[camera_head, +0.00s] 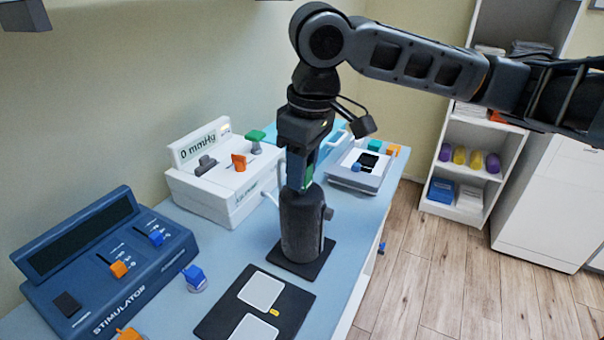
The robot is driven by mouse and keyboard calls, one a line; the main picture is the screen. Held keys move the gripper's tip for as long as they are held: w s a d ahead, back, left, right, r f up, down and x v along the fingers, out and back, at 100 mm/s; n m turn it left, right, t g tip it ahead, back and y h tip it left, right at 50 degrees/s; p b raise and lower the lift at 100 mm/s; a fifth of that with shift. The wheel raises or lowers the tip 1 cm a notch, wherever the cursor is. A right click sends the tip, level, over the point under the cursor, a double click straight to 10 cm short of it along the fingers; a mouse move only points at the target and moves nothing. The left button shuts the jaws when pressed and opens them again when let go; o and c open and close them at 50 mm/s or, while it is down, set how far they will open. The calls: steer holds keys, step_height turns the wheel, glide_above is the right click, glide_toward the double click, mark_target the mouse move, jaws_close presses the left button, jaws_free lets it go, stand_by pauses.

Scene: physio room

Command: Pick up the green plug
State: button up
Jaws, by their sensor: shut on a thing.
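My gripper (301,184) points down, shut on a green plug (309,176). Only a narrow strip of this plug shows beside the finger; the rest is hidden. The fingertips are right at the top of a dark grey cylinder (301,228) with a side knob, standing on a black mat. I cannot tell whether the plug touches the cylinder. Another green plug-like piece (256,138) stands on the white "0 mmHg" device (205,199), behind and left of my gripper.
A blue stimulator (105,262) with orange and blue plugs stands at left. A loose blue plug (194,276) and a black board with white pads (222,323) lie in front. A white device (356,180) stands behind right. Shelves (478,160) stand beyond the table's right edge.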

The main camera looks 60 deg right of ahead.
step_height(320, 180, up, 3)
steer(key=shift+d+f, duration=0.1)
steer(key=s+d+r+b, duration=0.1)
steer(key=s+d+r, duration=0.5)
steer(key=s+d, duration=0.15)
steer(key=w+d+f+p, duration=0.1)
steer(key=w+d+f, duration=0.15)
steer(key=w, duration=0.35)
steer(key=w+d+f, duration=0.1)
steer(key=w+d, duration=0.2)
steer(key=w, duration=0.2)
steer(key=w+d+f, duration=0.1)
steer(key=w+f, duration=0.2)
steer(key=f, duration=0.2)
steer(key=w+d+f+p, duration=0.1)
steer(key=w+f, duration=0.1)
steer(key=f, duration=0.3)
steer(key=w+d+f, duration=0.1)
steer(key=w+f, duration=0.2)
steer(key=f, duration=0.2)
steer(key=shift+w+f, duration=0.2)
steer(key=shift+w, duration=0.15)
steer(key=shift+f+b, duration=2.15)
steer(key=shift+f, duration=0.35)
steer(key=shift+p, duration=0.75)
